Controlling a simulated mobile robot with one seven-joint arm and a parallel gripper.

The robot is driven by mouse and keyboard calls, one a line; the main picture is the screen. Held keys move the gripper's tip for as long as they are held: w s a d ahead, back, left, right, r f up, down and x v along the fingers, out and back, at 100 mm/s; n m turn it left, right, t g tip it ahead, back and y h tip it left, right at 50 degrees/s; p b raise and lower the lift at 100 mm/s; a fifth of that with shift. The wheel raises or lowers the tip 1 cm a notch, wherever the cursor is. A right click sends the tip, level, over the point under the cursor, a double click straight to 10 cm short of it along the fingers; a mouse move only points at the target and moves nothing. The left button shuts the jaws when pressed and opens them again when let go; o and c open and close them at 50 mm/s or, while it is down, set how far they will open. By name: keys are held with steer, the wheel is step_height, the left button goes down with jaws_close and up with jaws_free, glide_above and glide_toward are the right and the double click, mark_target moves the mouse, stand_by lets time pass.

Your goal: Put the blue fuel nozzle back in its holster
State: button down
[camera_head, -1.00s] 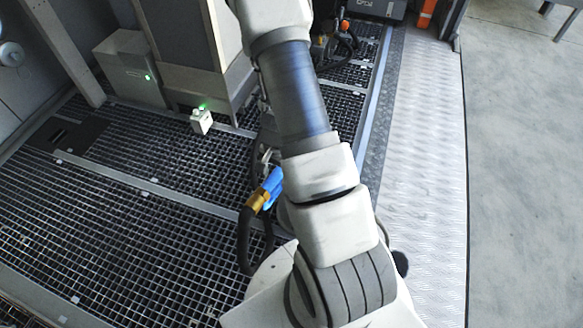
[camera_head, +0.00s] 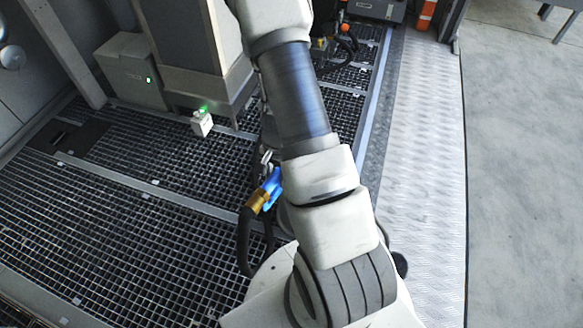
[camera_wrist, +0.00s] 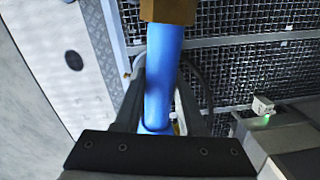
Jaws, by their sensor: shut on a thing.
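The blue fuel nozzle (camera_head: 268,188) shows beside my arm in the head view, with a brass collar and a black hose at its lower end. In the wrist view the blue nozzle (camera_wrist: 163,75) runs up between the two fingers of my gripper (camera_wrist: 160,95), its brass collar at the top edge. My gripper is shut on the blue body. In the head view my arm hides most of the gripper and the far end of the nozzle.
A grey cabinet (camera_head: 185,40) and a grey box (camera_head: 130,70) stand at the back left. A metal tread plate (camera_head: 425,170) runs along the right, with open concrete floor (camera_head: 525,170) beyond.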

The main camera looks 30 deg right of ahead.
steer(key=shift+r+p, duration=3.9)
steer(key=shift+r, duration=1.3)
steer(key=shift+f, duration=0.1)
